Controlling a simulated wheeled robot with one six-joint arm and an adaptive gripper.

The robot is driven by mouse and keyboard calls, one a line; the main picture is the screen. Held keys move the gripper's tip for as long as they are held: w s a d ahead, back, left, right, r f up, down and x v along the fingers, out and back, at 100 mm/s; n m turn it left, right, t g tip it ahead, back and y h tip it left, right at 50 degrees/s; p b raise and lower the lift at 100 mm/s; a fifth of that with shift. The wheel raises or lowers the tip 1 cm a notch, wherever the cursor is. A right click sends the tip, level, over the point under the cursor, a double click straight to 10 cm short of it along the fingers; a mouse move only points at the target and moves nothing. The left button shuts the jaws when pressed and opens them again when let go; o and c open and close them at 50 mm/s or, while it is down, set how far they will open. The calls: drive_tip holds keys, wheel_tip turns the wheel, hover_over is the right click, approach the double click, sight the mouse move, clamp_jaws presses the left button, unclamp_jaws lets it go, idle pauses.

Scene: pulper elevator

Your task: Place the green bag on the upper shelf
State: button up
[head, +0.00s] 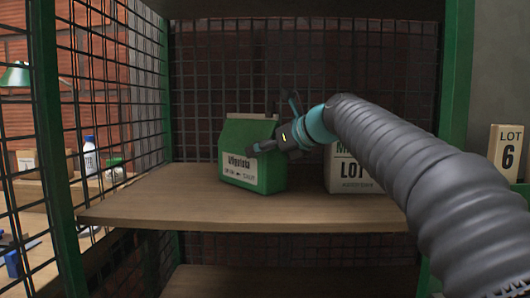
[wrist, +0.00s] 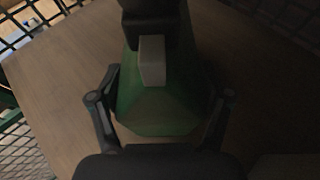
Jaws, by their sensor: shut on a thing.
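The green bag (head: 245,149) has a white label and stands nearly upright at the upper wooden shelf (head: 190,208), left of its middle. Its base appears to meet the board, but I cannot tell for certain whether it bears on it. My gripper (head: 270,147) is shut on the bag from its right side. In the wrist view the bag (wrist: 160,112) lies between the two fingers of my gripper (wrist: 162,105), with the shelf board (wrist: 50,95) beyond it. Part of the bag's right side is hidden by the gripper.
Green posts (head: 50,120) and wire mesh enclose the shelf. A lower shelf (head: 290,280) lies below. Bare board shows left of the green bag.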

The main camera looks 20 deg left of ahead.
drive_tip(key=o, duration=1.7)
drive_tip(key=shift+s+d+r, duration=0.15)
drive_tip(key=v, duration=1.1)
drive_tip(key=shift+d+r, duration=0.15)
drive_tip(key=shift+d, duration=0.1)
drive_tip(key=shift+s, duration=0.1)
